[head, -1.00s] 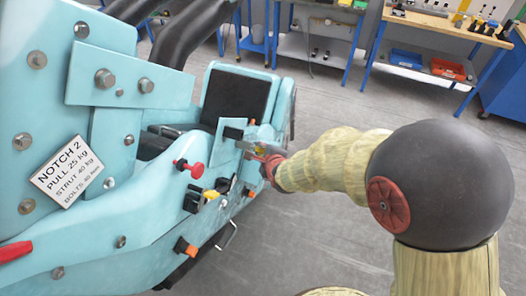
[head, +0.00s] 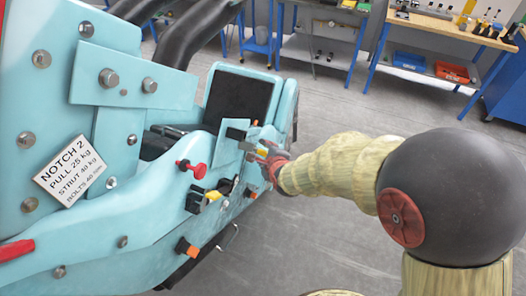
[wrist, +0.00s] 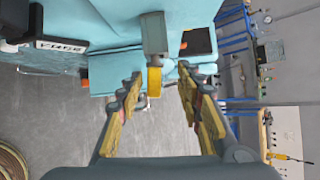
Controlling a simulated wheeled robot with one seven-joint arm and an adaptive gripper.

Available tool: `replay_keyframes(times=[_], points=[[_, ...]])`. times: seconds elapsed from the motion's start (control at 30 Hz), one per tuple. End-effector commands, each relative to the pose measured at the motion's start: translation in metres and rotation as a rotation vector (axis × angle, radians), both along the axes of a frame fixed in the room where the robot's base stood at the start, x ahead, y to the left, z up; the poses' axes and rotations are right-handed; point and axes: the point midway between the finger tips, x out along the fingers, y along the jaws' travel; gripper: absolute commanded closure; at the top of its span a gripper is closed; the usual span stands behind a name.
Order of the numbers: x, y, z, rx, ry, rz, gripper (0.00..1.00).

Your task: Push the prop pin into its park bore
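My gripper (wrist: 158,82) is open in the wrist view, its two yellow-padded fingers standing apart. Between the fingertips is a yellow-banded end (wrist: 154,82) below a grey block (wrist: 154,34), with visible gaps on both sides. This may be the prop pin, but I cannot tell for sure. A red-knobbed pin (head: 192,169) sticks out of the car further left. I cannot make out the park bore.
The turquoise car body (head: 130,215) fills the left, with a notch label (head: 70,172). A yellow-black fitting (head: 212,196) and an orange-ended peg (head: 187,247) stick out of its side. Workbenches (head: 440,24) stand at the back. Grey floor right of the car is open.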

Motion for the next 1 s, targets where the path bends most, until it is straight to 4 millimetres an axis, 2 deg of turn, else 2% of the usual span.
replay_keyframes(times=[0.4,0.6,0.8,1.0], points=[[-0.052,-0.018,0.042,0.002,-0.005,0.001,0.64],[-0.073,-0.026,0.056,0.001,-0.003,0.0,0.64],[-0.083,-0.029,0.063,0.001,-0.002,0.0,0.64],[-0.085,-0.03,0.064,0.001,-0.001,0.0,0.64]])
